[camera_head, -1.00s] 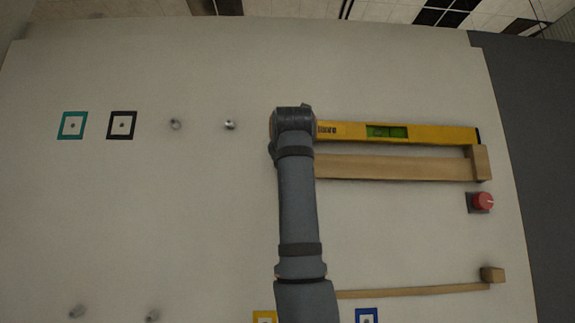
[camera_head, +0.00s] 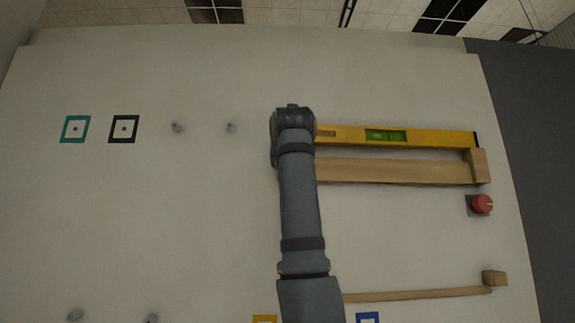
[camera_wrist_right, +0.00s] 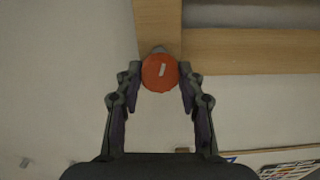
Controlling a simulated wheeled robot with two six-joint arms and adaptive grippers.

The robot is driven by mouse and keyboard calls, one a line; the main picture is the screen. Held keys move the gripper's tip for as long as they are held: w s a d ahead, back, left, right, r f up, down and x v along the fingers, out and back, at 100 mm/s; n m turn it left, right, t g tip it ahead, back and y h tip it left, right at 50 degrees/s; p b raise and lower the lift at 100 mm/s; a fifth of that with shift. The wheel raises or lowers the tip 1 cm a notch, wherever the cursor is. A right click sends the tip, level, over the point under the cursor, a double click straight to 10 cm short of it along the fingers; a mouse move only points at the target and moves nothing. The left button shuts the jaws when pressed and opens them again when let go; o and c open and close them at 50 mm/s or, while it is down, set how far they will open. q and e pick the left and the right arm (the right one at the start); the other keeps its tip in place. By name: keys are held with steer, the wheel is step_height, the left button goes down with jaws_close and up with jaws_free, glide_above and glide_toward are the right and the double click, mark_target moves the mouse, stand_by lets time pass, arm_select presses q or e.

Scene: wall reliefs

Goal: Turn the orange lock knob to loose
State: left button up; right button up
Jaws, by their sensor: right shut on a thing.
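The orange lock knob (camera_wrist_right: 159,77) shows in the right wrist view as a round disc with a short white mark, tilted slightly right of upright. It sits at the lower end of a wooden upright. My right gripper (camera_wrist_right: 161,73) has a finger on each side of the knob and is shut on it. In the head view my right arm covers the knob and the gripper, at the left end of the yellow spirit level (camera_head: 347,135). My left gripper is in neither view.
A wooden ledge (camera_head: 395,171) with an end block runs under the level. A red knob (camera_head: 482,204) sits below its right end. A thin lower rail (camera_head: 420,295) crosses the panel.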

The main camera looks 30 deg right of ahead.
steer(key=shift+w+f, duration=0.1)
steer(key=shift+f, duration=0.1)
steer(key=o, duration=1.1)
steer(key=shift+o, duration=0.4)
steer(key=shift+r, duration=0.1)
steer(key=shift+r, duration=0.1)
